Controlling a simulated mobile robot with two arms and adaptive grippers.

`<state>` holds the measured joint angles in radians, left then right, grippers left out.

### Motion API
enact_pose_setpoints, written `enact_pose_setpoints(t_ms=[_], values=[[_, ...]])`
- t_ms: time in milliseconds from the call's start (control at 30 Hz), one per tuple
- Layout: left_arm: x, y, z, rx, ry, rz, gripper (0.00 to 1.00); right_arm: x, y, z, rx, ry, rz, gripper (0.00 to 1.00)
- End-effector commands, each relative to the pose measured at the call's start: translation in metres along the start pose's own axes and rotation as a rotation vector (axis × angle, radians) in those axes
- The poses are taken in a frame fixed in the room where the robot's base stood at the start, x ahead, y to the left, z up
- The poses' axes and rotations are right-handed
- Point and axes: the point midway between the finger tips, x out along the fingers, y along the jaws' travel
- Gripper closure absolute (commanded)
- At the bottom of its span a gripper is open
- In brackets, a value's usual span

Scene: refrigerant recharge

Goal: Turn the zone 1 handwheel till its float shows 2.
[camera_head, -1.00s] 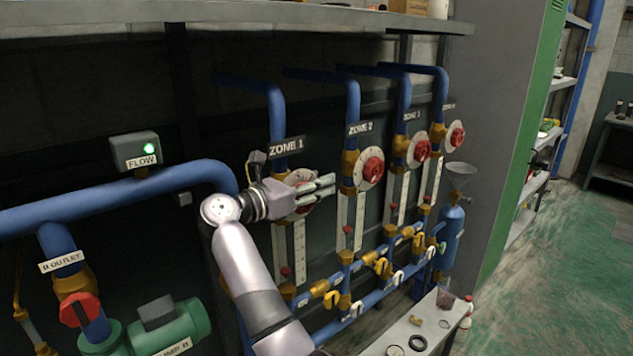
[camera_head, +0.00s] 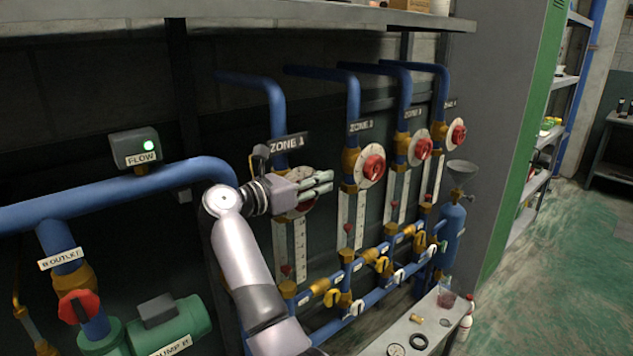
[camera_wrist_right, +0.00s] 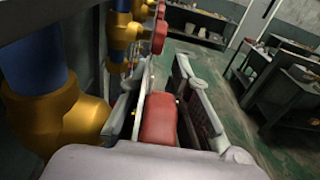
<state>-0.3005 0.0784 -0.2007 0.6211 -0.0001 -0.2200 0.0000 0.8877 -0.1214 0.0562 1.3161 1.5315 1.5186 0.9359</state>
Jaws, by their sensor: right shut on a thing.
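The zone 1 handwheel (camera_head: 299,209) is red on a pale round dial, mostly hidden behind my right gripper (camera_head: 326,184) in the head view. In the right wrist view the red handwheel (camera_wrist_right: 159,119) sits between the two fingers of my right gripper (camera_wrist_right: 168,98), which is shut on it. The zone 1 sight tube (camera_head: 291,250) is a pale scaled strip below the wheel. Its red float (camera_head: 285,269) shows low on the tube; the scale marks are too small to read. The zone 1 sign (camera_head: 287,142) is above. My left gripper is not in view.
To the right are other red handwheels for zone 2 (camera_head: 373,168), zone 3 (camera_head: 422,149) and zone 4 (camera_head: 458,133). Blue pipes with yellow valves (camera_head: 332,298) run below. A bench (camera_head: 400,340) stands front right.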

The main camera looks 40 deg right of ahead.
Motion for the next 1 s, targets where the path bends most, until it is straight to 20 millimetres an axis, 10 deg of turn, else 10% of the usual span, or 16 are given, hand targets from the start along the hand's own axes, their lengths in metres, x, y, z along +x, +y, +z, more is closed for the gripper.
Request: enact_pose_setpoints(t_ms=[1000], values=[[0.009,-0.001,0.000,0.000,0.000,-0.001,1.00,0.008,0.001,-0.020,0.003,0.535,0.004,1.00]])
